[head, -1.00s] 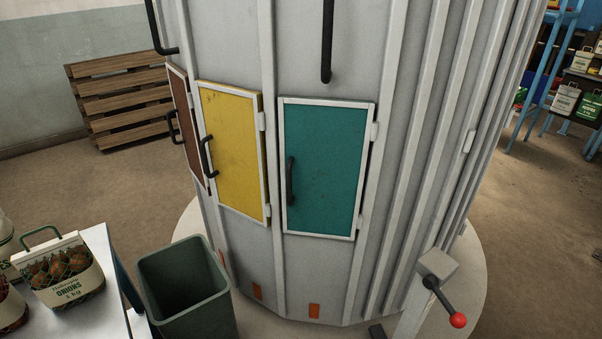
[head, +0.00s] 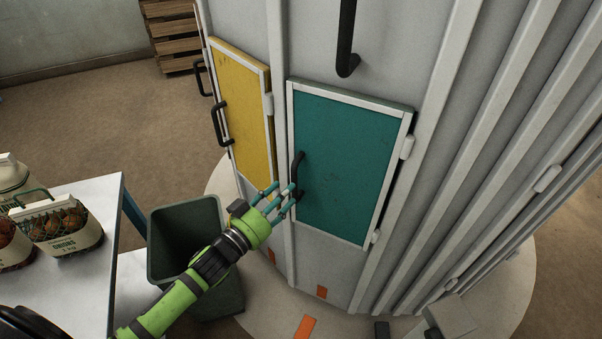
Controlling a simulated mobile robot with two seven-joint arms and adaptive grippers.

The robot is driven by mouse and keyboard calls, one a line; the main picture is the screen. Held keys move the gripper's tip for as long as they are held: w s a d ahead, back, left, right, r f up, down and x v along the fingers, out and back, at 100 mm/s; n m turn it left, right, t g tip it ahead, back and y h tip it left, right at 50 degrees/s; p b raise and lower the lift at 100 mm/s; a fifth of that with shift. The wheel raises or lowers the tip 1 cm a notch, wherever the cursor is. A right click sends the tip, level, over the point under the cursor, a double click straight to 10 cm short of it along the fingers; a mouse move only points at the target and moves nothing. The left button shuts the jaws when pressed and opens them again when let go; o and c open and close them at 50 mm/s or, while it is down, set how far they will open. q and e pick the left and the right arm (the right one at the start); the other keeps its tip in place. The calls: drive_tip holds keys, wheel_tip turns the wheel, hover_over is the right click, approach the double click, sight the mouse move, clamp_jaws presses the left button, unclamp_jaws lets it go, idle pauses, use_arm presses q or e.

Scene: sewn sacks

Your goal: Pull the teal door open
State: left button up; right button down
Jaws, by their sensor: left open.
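The teal door (head: 348,165) is a white-framed panel on the grey ribbed cylinder, with hinges on its right side. It looks shut. Its black vertical handle (head: 297,166) is near the left edge. My left gripper (head: 279,196) is open, with its teal-tipped fingers at the lower part of the handle. The fingers overlap the handle's lower end in the picture; I cannot tell whether they touch it. My right gripper is not in view.
A yellow door (head: 242,112) with its own black handle is left of the teal one. A dark green bin (head: 157,247) stands below my left arm. A white table (head: 92,287) with an onion basket (head: 62,232) is at the left. A black bar (head: 346,40) hangs above the teal door.

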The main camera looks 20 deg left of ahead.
sight(296, 182)
use_arm(q)
drive_tip(key=p+x, duration=0.1)
drive_tip(key=x, duration=0.4)
drive_tip(key=shift+w, duration=0.15)
clamp_jaws()
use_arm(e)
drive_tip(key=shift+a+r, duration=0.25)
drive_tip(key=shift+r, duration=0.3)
